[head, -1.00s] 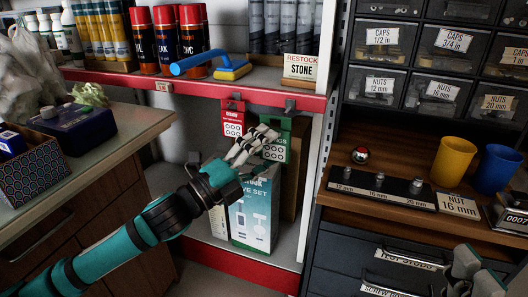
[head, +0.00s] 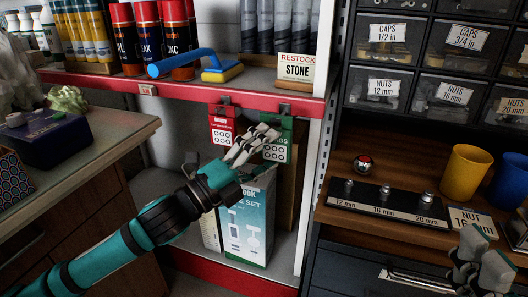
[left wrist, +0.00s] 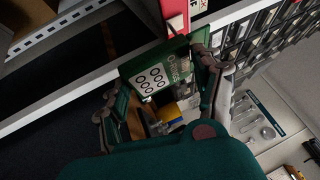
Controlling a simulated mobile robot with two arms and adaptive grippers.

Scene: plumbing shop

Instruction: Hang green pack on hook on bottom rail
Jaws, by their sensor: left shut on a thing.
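The green pack (head: 287,126), with a white panel of dark rings, is upright just below the red bottom rail (head: 180,91). My left gripper (head: 258,142) is shut on it from the left, and its fingers cover part of the pack. The pack also shows between the fingers in the left wrist view (left wrist: 152,80). A dark hook (head: 285,108) on the rail is at the pack's top edge; I cannot tell whether the pack hangs on it. My right gripper (head: 482,262) is at the lower right, apart from the pack; its jaw state is unclear.
A red pack (head: 222,128) hangs from another hook (head: 225,100) close to the left. A tall white and teal box (head: 250,225) stands on the shelf below. A grey upright (head: 325,130) is on the right.

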